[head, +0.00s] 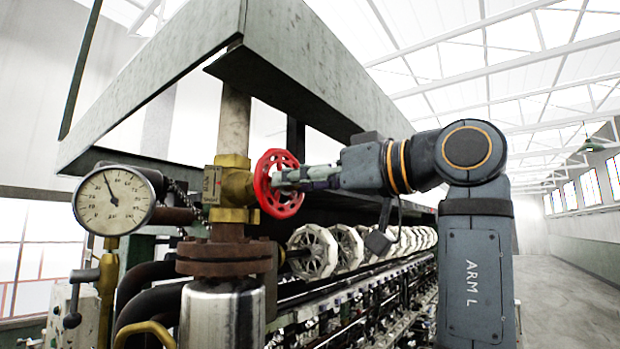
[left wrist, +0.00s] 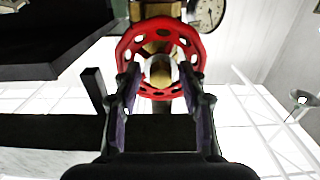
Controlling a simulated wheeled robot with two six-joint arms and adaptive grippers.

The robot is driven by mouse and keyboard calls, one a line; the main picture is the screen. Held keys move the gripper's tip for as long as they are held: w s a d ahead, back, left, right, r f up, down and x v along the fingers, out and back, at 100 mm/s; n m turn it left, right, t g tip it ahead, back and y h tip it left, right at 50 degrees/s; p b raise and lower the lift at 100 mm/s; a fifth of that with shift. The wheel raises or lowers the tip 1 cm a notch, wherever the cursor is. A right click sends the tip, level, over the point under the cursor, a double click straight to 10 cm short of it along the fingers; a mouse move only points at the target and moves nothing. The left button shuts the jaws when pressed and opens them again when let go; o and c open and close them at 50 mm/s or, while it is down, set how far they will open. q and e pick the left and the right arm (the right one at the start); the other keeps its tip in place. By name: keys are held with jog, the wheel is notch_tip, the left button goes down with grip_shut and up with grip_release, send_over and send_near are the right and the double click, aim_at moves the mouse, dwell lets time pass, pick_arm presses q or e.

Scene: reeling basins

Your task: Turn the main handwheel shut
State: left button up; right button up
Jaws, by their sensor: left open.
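The red main handwheel (head: 277,184) sits on the right side of a brass valve (head: 235,186), on a vertical pipe. My left gripper (head: 278,177) reaches in from the right, with its fingertips at the wheel's face. In the left wrist view the handwheel (left wrist: 161,33) is seen face-on, with its brass hub in the middle. There the left gripper's two fingers (left wrist: 161,75) are apart, one on each side of the hub, over the lower part of the wheel. I cannot tell whether they touch it. My right gripper is not in view.
A round pressure gauge (head: 114,200) stands left of the valve, on a brass pipe. A metal cylinder (head: 222,312) is below the flange. A row of white reels (head: 313,251) runs back behind my arm. A grey frame beam (head: 305,75) hangs above. Open floor (head: 565,275) lies right.

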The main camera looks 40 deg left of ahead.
pick_arm(q)
jog(key=shift+d, duration=0.15)
jog(key=shift+c, duration=1)
grip_shut()
jog(key=m, duration=2.8)
jog(key=shift+m+b, duration=0.35)
jog(key=shift+m, duration=0.05)
jog(key=shift+o, duration=1)
grip_release()
